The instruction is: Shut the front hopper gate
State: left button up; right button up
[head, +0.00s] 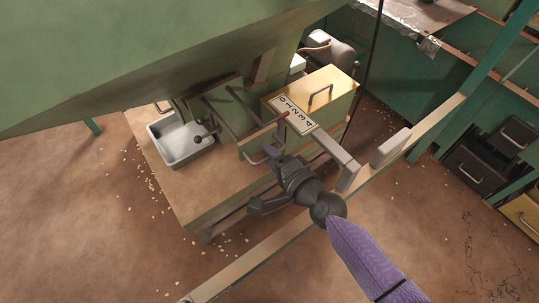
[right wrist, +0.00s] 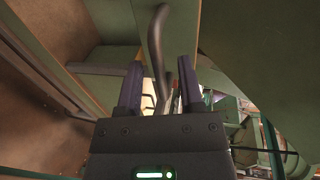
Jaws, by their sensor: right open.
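The large green hopper (head: 150,65) hangs over a bench at the upper left. A number plate (head: 292,115) marked 0 to 4 lies beside the gate mechanism, and a red-tipped pointer (head: 284,114) stands near its low-number end. A grey bent handle (head: 250,159) sticks out from the green front below the plate. My right gripper (head: 270,152) is open at this handle. In the right wrist view the handle (right wrist: 157,40) runs between the open fingers; contact cannot be told. The gate plate itself is not clearly visible. My left gripper is not in view.
A grey metal tray (head: 180,148) stands left of the mechanism. A long rail (head: 250,261) crosses in front. Dark drawers (head: 475,165) are at right, and small pale bits litter the floor.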

jog(key=shift+w+a, duration=0.25)
jog(key=shift+w, duration=0.05)
grip_shut()
jog(key=shift+f, duration=0.1)
dwell(1.2)
